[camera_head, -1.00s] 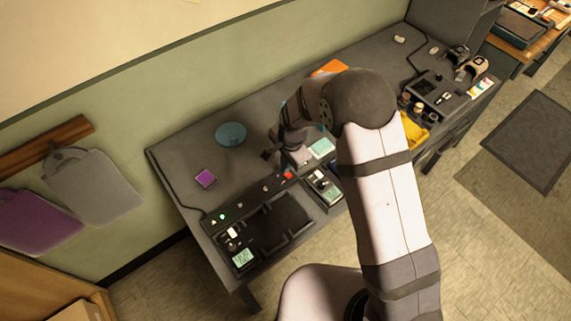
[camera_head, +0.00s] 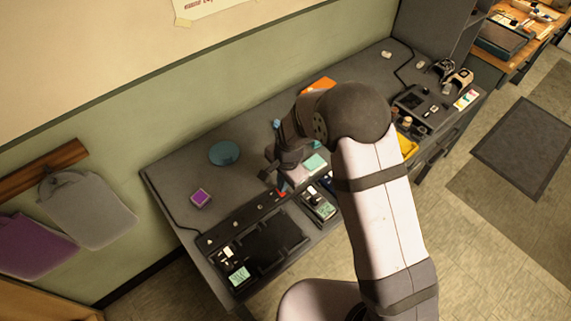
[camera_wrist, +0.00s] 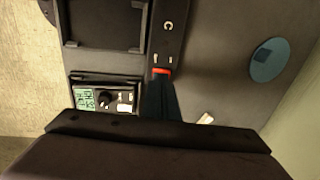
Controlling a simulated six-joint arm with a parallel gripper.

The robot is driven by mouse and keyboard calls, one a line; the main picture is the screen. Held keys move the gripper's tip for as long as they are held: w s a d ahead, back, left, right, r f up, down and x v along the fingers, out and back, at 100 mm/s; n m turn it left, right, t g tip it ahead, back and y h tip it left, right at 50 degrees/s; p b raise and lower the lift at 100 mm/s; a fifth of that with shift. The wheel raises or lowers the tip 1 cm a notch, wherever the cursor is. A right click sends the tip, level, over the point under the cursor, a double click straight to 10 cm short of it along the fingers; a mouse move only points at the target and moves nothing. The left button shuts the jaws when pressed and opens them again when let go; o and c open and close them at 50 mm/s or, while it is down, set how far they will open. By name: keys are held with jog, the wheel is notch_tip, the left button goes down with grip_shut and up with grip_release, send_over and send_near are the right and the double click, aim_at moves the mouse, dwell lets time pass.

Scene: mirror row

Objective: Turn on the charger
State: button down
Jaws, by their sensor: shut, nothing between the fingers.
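A long dark strip (camera_head: 237,229) with small knobs runs along the bench; a red switch (camera_head: 281,192) sits at its right end. The strip (camera_wrist: 166,40) and red switch (camera_wrist: 160,71) also show in the wrist view. My gripper (camera_wrist: 159,84) is shut and empty, its tip right at the red switch; whether it touches is unclear. In the head view my gripper (camera_head: 268,176) is just above that end of the strip. A device with a pale green display (camera_head: 318,203) and knob lies beside it. I cannot tell which unit is the charger.
A dark bay (camera_head: 268,240) lies in front of the strip, with another green-display unit (camera_head: 238,276) at its left. The bench's left back is mostly clear.

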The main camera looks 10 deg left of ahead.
notch_tip(320, 180, up, 3)
jog(key=shift+s+d+r+p, duration=0.15)
jog(key=shift+p, duration=0.85)
jog(key=shift+r+b, duration=0.25)
jog(key=shift+b, duration=0.6)
notch_tip(320, 180, up, 8)
jog(key=b, duration=0.2)
send_over(283, 194)
jog(key=s+d, duration=0.1)
jog(key=shift+r, duration=0.2)
jog(key=shift+f+b, duration=0.1)
jog(key=shift+b, duration=0.2)
jog(key=w+a+b, duration=0.1)
jog(key=b, duration=0.3)
jog(key=shift+r, duration=0.25)
jog(key=shift+f, duration=0.1)
